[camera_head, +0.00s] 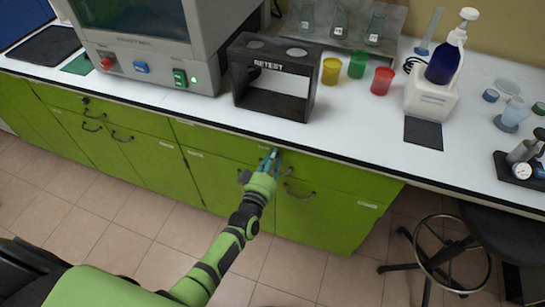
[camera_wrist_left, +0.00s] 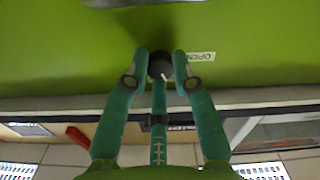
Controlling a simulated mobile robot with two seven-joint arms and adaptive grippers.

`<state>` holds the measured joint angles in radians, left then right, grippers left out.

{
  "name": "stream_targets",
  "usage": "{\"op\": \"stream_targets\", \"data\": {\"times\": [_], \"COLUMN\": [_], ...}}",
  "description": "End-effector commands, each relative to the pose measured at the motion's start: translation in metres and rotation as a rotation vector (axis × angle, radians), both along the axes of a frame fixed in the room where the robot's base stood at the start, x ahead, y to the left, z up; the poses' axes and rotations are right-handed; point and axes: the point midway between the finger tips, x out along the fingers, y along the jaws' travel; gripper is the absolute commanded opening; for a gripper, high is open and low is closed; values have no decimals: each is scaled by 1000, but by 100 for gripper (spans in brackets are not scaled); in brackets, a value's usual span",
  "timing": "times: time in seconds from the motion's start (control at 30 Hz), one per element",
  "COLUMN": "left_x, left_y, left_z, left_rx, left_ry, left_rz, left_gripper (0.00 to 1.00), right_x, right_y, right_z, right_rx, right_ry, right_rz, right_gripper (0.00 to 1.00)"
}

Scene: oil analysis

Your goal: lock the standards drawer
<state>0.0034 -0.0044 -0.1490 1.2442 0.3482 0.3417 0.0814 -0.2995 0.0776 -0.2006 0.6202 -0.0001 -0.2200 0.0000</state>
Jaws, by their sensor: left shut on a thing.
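The standards drawer is most likely the green drawer front (camera_head: 335,177) under the worktop, which looks closed; I cannot read its name. My left gripper (camera_head: 270,158) reaches its upper part from below. In the left wrist view, the left gripper (camera_wrist_left: 161,75) is shut on a round black lock knob (camera_wrist_left: 160,62) on the green front (camera_wrist_left: 90,50). The knob has a small white mark. A white label reading OPEN (camera_wrist_left: 203,57) sits right beside it. In the head view my fingers hide the knob. My right gripper is not in view.
Green cabinets (camera_head: 150,160) with dark handles run below the white worktop (camera_head: 345,125). Above stand a black RETEST rack (camera_head: 270,105) and yellow, green and red cups (camera_head: 381,82). A black stool (camera_head: 455,250) stands at the right. The tiled floor (camera_head: 110,225) in front is mostly clear.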

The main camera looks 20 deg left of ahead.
Motion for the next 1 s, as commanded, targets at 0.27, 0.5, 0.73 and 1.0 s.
{"op": "stream_targets", "data": {"times": [0.27, 0.5, 0.73, 1.0], "left_x": [0, 0, 0, 0], "left_y": [0, 0, 0, 0], "left_z": [1, 1, 0, 0], "left_rx": [225, 356, 416, 433], "left_ry": [-8, -13, -15, -17], "left_rz": [1, 1, 0, 1], "left_gripper": [0, 0, 0, 0], "right_x": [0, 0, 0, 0], "right_y": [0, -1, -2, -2], "right_z": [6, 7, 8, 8], "right_rx": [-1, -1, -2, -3], "right_ry": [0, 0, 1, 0], "right_rz": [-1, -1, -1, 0], "right_gripper": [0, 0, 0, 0]}}
